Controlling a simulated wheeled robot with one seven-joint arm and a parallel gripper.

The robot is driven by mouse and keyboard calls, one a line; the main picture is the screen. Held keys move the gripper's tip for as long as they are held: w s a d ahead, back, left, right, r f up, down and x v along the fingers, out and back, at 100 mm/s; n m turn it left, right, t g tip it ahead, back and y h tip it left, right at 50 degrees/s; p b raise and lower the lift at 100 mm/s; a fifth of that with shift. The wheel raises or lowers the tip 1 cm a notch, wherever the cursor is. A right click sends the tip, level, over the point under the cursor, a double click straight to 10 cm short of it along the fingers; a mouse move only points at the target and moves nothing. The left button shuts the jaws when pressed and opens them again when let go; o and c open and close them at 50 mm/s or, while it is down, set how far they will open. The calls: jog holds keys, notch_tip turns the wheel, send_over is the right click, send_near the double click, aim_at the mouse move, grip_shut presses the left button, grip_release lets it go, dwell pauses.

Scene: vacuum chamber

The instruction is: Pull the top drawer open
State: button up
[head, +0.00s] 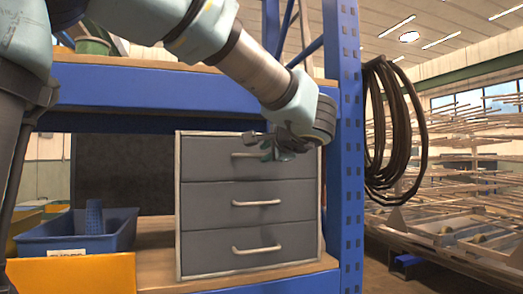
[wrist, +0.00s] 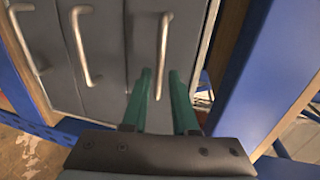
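A grey cabinet with three stacked drawers (head: 178,210) stands on a wooden shelf in the head view. The top drawer (head: 205,160) looks shut, and its pale bar handle (head: 240,155) is partly hidden by my gripper (head: 272,150). In the wrist view the picture is turned, and the top drawer's handle (wrist: 164,45) is at the right of the other two handles. My gripper (wrist: 160,82) has its two green fingers apart, with a gap between them. The handle's lower end lies between the fingers in the picture. I cannot tell whether they touch it.
A blue rack post (head: 345,130) stands just right of the cabinet, with a coiled dark hose (head: 390,130) beyond it. A blue shelf beam (head: 150,95) runs above the cabinet. A blue bin (head: 60,232) and a yellow bin (head: 90,272) are at the left.

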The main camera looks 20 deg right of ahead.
aim_at(262, 155)
jog(key=shift+p+x, duration=0.65)
jog(key=shift+x, duration=1.55)
jog(key=shift+a, duration=0.1)
grip_shut()
